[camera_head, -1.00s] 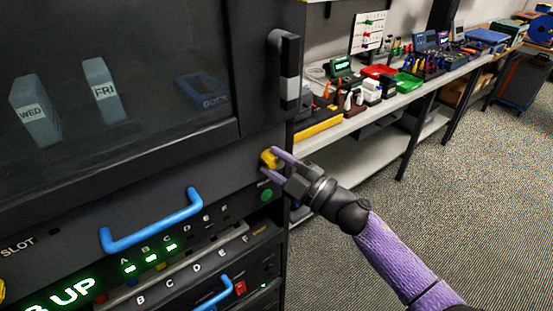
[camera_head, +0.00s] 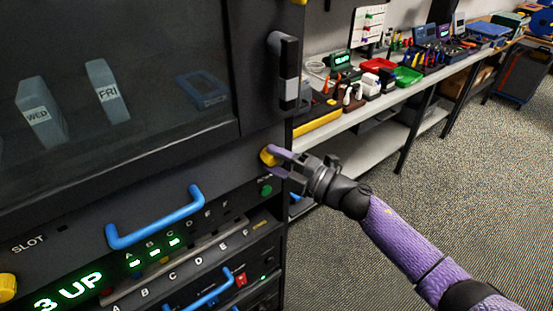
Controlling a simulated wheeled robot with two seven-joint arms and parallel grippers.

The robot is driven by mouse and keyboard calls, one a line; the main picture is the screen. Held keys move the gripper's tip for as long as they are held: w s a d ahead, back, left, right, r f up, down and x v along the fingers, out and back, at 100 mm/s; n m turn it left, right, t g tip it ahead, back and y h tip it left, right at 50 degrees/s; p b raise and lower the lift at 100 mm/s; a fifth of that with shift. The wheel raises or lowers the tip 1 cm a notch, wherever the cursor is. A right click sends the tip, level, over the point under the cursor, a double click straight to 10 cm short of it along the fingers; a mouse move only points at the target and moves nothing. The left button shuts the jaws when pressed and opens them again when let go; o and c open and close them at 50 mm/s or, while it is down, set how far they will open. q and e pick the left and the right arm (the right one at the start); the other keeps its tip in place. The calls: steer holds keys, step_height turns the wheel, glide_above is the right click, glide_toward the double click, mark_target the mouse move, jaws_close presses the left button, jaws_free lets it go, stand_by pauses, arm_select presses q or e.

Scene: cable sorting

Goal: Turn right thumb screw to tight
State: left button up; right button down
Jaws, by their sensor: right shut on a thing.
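The right thumb screw (camera_head: 267,156) is a yellow knob on the dark front panel, above a green round button (camera_head: 266,190). My right gripper (camera_head: 274,157) comes in from the right, and its purple fingers are shut on this screw. The fingers hide part of the knob, and its turn position cannot be read. Another yellow thumb screw (camera_head: 7,288) shows at the left edge of the panel. My left gripper is not in view.
A blue handle (camera_head: 155,218) sticks out of the panel left of the screw, with a lit green display (camera_head: 70,292) below. A black door handle (camera_head: 285,72) is above. A bench (camera_head: 378,105) with tools stands behind; open carpet lies at the right.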

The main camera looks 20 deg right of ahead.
steer(key=shift+c, duration=1.3)
jaws_free()
steer(key=shift+s, duration=0.1)
steer(key=v, duration=0.9)
steer(key=shift+s+d, duration=0.25)
steer(key=shift+d, duration=0.05)
steer(key=shift+f, duration=0.1)
